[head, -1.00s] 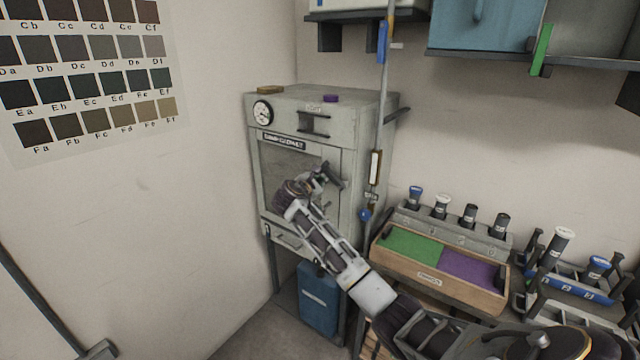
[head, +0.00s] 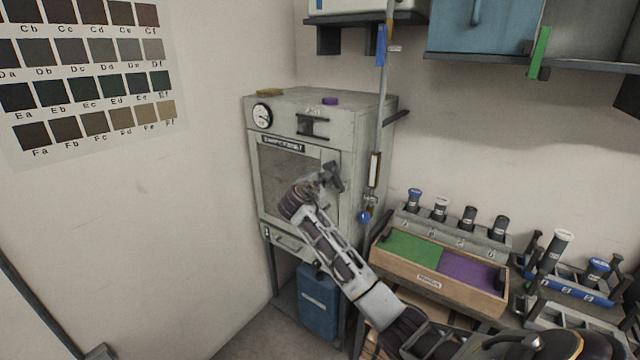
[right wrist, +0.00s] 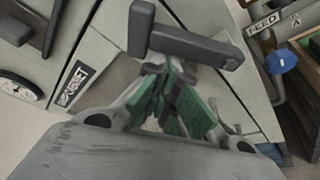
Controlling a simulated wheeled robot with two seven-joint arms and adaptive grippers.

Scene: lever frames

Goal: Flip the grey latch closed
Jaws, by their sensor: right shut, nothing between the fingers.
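The grey latch (head: 333,175) is a dark grey lever on the right side of the front door of a pale grey cabinet (head: 352,150). In the right wrist view the latch (right wrist: 190,42) shows as a thick bar with a bent end, crossing just beyond the fingers. My right gripper (head: 322,178) is in front of the door, close beside the latch. In the right wrist view its green-padded fingers (right wrist: 175,95) are together and empty. I cannot tell whether they touch the latch. The gripper hides part of the latch's base. My left gripper is not in view.
A gauge (head: 262,115) and an upper handle (head: 313,125) are on the cabinet front. A vertical pipe with a blue knob (head: 365,216) stands right of it. A wooden tray (head: 440,282) with green and purple halves is at the right. The floor left of the cabinet is clear.

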